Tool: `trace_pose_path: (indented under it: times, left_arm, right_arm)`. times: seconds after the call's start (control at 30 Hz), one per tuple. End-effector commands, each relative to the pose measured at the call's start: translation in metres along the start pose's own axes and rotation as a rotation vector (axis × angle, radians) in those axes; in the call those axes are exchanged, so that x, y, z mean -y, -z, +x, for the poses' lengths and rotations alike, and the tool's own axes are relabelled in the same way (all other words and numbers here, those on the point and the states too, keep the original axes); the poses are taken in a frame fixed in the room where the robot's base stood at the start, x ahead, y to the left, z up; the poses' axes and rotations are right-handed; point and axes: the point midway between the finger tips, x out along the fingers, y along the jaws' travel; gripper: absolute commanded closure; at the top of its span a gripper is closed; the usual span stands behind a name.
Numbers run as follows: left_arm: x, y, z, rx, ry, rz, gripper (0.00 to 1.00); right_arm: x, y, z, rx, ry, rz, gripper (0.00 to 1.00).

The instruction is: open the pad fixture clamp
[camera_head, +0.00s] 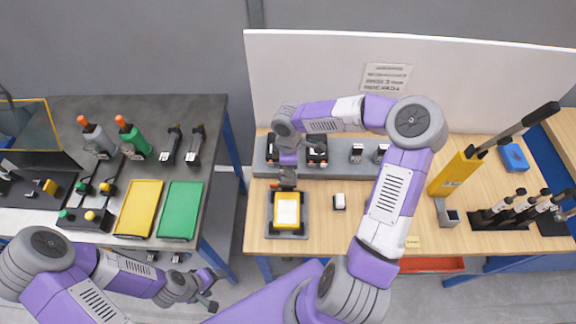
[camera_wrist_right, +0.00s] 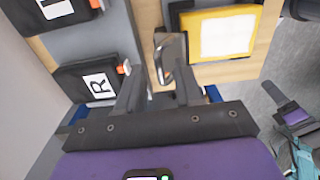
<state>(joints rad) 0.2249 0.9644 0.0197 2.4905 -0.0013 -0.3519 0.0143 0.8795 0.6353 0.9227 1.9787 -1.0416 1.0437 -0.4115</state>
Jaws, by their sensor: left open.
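The pad fixture (camera_head: 287,235) lies on the wooden bench, with a yellow pad (camera_head: 279,212) bearing a white sheet; the pad also shows in the right wrist view (camera_wrist_right: 194,48). The clamp is at the fixture's back edge; a grey metal part (camera_wrist_right: 170,57), likely the clamp, stands beside the pad in the right wrist view. My right gripper (camera_wrist_right: 160,80) appears open, its two fingers apart just short of that part. I cannot tell whether they touch it. My left gripper (camera_head: 211,291) is open and empty, low in front of the benches.
A small white-topped block (camera_head: 339,201) is right of the fixture. A yellow lever press (camera_head: 455,174) stands further right. A gap separates the benches.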

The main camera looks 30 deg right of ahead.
Motion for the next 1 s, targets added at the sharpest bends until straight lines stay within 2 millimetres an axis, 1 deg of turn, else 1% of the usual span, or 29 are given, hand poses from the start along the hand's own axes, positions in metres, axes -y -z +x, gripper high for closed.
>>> trace_pose_path:
  times: [0.1,0.3,0.53,0.8,1.0]
  left_arm:
    - [0.0,0.0,0.0,0.0,0.0,0.0,0.27]
    - [0.0,0.0,0.0,0.0,0.0,0.0,0.27]
    - [0.0,0.0,0.0,0.0,0.0,0.0,0.27]
    - [-0.001,0.0,-0.001,0.0,0.0,0.0,0.27]
    - [-0.005,-0.001,-0.013,0.0,0.0,0.0,0.27]
  right_arm:
    - [0.0,0.0,0.004,-0.001,0.0,0.001,0.64]
    - [0.0,0.0,0.003,-0.001,0.0,0.001,0.64]
    - [0.0,0.0,0.003,-0.001,0.0,0.001,1.0]
    - [0.0,0.0,0.003,-0.001,0.005,0.0,1.0]
    - [-0.005,0.001,0.0,-0.003,0.057,0.0,1.0]
